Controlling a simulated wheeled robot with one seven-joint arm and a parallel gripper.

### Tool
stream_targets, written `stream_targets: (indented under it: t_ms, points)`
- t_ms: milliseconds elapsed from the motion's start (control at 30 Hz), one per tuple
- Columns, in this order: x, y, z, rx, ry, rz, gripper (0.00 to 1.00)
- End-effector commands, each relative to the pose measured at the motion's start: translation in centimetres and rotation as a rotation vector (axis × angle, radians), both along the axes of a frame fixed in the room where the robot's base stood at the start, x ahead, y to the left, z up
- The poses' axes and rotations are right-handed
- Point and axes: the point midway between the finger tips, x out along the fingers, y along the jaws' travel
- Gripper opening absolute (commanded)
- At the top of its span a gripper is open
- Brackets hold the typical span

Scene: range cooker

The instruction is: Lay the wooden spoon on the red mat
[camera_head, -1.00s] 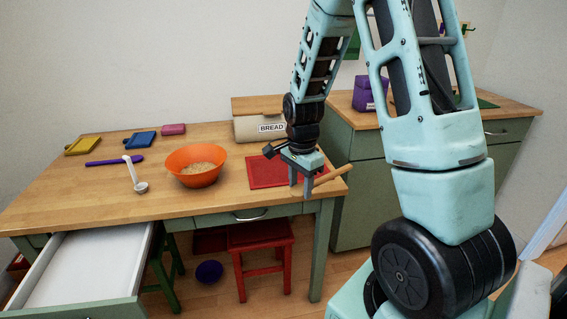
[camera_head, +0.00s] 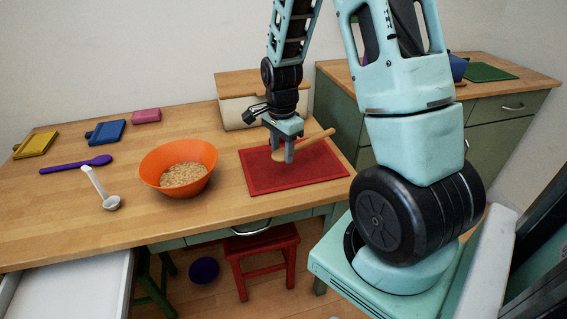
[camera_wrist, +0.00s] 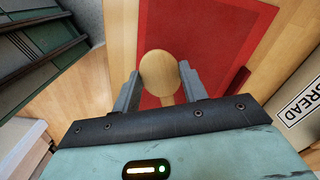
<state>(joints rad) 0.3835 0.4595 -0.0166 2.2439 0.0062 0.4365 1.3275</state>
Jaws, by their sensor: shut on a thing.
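The wooden spoon (camera_head: 315,138) is held in my gripper (camera_head: 283,152), which is shut on it near its rounded head. In the wrist view the spoon's round head (camera_wrist: 160,70) shows between the two fingers. The red mat (camera_head: 262,182) lies flat on the wooden table, and it also shows in the wrist view (camera_wrist: 215,40) beyond the fingers. The gripper and spoon are over the back part of the mat, with the handle slanting up and right in the head view. I cannot tell whether the spoon touches the mat.
An orange bowl of grain (camera_head: 160,160) stands left of the mat. The bread box (camera_head: 235,110) is close behind my gripper. A white ladle (camera_head: 100,187) and purple spoon (camera_head: 75,164) lie farther left. A drawer (camera_head: 75,285) is open; a red stool (camera_head: 262,247) stands below.

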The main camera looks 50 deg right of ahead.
Motion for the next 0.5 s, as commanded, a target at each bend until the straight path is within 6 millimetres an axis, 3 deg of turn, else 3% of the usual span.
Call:
stream_targets:
  t_ms: [100,500]
  points:
    - [-0.1,0.1,-2.4,0.003,0.005,0.002,0.17]
    - [-0.1,0.0,-6.6,0.001,0.003,0.001,0.17]
